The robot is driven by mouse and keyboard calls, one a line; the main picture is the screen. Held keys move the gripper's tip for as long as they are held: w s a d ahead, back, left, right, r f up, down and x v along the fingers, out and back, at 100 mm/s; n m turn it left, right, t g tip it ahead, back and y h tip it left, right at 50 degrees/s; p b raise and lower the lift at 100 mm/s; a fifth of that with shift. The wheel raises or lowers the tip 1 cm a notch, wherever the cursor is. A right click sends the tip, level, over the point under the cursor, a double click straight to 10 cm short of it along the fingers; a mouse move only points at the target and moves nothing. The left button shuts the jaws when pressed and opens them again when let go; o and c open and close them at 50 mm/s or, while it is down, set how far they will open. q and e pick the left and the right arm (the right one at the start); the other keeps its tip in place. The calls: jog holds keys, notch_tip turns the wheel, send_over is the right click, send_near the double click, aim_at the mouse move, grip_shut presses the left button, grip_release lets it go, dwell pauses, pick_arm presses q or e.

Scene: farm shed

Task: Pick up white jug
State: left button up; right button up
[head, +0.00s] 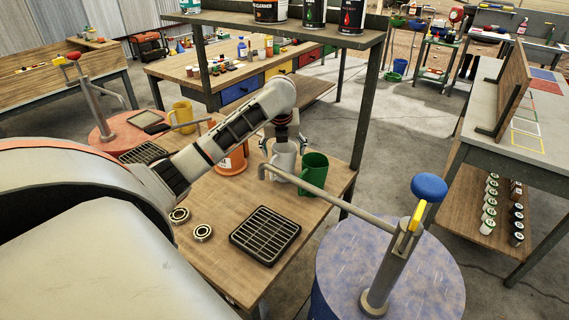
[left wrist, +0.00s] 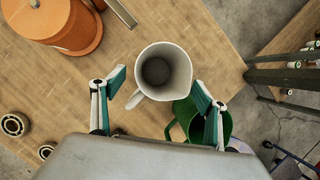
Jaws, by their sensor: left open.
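The white jug (head: 284,163) stands on the wooden bench, partly behind a grey tap pipe in the head view. In the left wrist view I look down into the empty-looking jug (left wrist: 165,52), its handle toward the lower left and its spout at the right. My left gripper (head: 284,143) is above the jug. In the wrist view the gripper (left wrist: 158,85) is open, with a finger on each side of the jug and visible gaps. A green mug (head: 314,174) stands close beside the jug, partly under the right finger in the wrist view (left wrist: 218,123). My right gripper is not seen.
An orange container (head: 232,162) stands left of the jug. A black grid tray (head: 265,236) and two bearings (head: 203,232) lie nearer on the bench. A blue drum (head: 420,275) carries the tap, whose pipe crosses in front of the jug. A shelf post (head: 367,110) rises behind the mug.

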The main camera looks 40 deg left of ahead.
pick_arm(q)
jog(key=shift+x, duration=2.8)
jog(key=shift+d, duration=0.1)
jog(key=c, duration=1.2)
